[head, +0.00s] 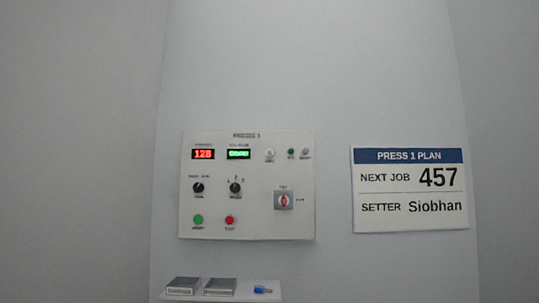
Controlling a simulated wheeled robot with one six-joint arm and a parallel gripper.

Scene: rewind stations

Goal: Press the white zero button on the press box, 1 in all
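The press box (248,215) is a pale panel on the wall, left of centre in the head view. A small round white button (270,154) sits in its upper row, right of the green display; its label is too small to read surely. A red display (203,154) reads 128. The green display (238,154) shows digits that seem to be zeros. My gripper is not in view.
The box also has a green button (198,219), a red button (229,219), two black knobs and a red-and-grey switch (284,201). A plan sign (409,221) reads 457, Siobhan.

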